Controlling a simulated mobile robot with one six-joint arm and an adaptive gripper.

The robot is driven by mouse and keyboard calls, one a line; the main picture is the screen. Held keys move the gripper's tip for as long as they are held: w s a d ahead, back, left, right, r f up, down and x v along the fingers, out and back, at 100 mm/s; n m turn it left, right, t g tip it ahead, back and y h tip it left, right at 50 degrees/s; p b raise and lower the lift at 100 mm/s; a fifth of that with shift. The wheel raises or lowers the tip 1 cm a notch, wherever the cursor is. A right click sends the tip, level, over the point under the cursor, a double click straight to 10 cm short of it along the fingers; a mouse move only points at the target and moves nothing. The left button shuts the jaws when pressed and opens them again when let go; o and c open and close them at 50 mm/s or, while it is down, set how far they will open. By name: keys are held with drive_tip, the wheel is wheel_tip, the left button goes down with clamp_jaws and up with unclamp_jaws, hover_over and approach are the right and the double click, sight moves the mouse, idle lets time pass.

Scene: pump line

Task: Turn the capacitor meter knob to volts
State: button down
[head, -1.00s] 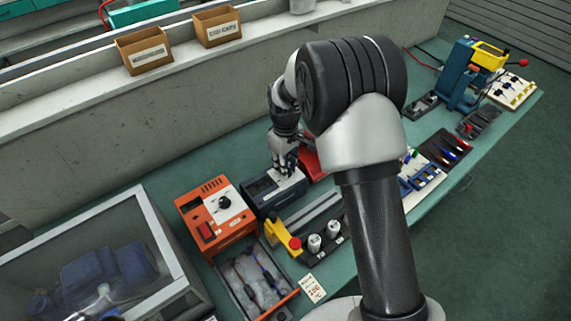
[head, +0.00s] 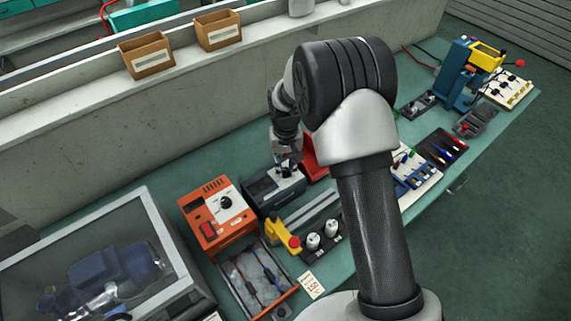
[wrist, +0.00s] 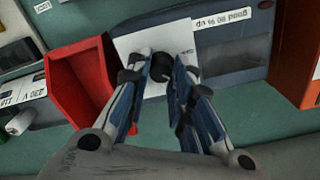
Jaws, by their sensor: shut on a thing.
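The capacitor meter is a dark blue-grey box (head: 262,187) on the green bench, between an orange unit and a red bin. In the wrist view the meter (wrist: 232,60) has a white dial plate (wrist: 137,43) and a "good 80 % up" label. The black knob (wrist: 157,61) sits on the plate, partly covered by the fingers. My gripper (wrist: 162,76) is shut on the knob, with a blue-padded finger on each side. In the head view my gripper (head: 288,170) points down onto the meter. The knob's pointer and setting cannot be read.
The orange unit (head: 217,216) stands close on the meter's left. The red bin (wrist: 72,85) is close on its other side. A concrete wall runs behind.

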sight(286, 169)
idle(0.3)
drive_tip(key=c, duration=1.4)
unclamp_jaws()
wheel_tip(286, 169, up, 12)
drive_tip(key=shift+r, duration=0.1)
drive_tip(key=shift+s, duration=0.1)
